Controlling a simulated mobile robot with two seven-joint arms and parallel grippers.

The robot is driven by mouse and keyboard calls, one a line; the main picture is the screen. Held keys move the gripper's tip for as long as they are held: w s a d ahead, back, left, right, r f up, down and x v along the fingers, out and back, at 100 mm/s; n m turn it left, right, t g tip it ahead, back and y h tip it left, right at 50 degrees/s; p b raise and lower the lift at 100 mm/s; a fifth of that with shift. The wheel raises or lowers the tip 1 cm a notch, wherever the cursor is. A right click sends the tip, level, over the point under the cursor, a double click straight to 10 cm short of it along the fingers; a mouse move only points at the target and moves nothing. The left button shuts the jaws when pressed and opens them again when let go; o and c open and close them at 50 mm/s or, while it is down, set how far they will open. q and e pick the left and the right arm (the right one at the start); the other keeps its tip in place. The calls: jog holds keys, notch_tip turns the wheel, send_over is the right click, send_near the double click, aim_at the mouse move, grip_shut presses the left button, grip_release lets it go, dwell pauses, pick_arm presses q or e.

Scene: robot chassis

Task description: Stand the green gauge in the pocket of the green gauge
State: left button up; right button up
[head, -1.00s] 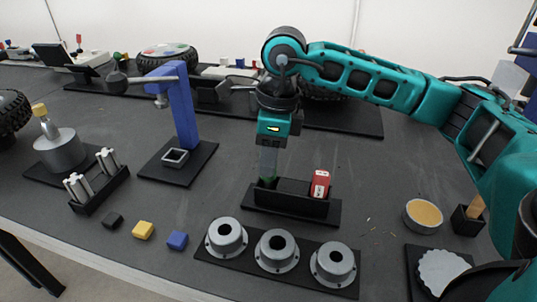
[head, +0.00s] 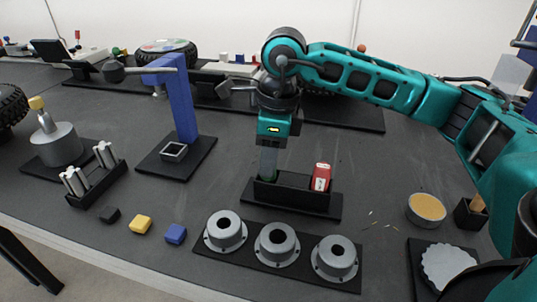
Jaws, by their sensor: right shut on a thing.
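My right gripper (head: 268,175) points down over the left end of the black rack (head: 290,200), shut on the green gauge (head: 267,171). Only a little green shows between and beside the fingers. The gauge's lower end is hidden by the rack's front wall, so I cannot tell whether it is seated in a pocket. The red gauge (head: 321,177) stands upright at the rack's right end. My left gripper is not in view.
In front of the rack is a plate with three grey flanged cylinders (head: 277,245). A blue post fixture (head: 183,105) stands to the left. A round tin (head: 426,209) lies to the right. Small coloured blocks (head: 141,224) lie at front left.

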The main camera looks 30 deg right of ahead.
jog(key=shift+f+b, duration=0.5)
jog(key=shift+f, duration=0.1)
dwell(0.8)
dwell(0.4)
jog(key=o, duration=1.2)
jog(key=shift+c, duration=0.2)
jog(key=o, duration=0.6)
jog(key=shift+c, duration=0.2)
jog(key=shift+r, duration=0.1)
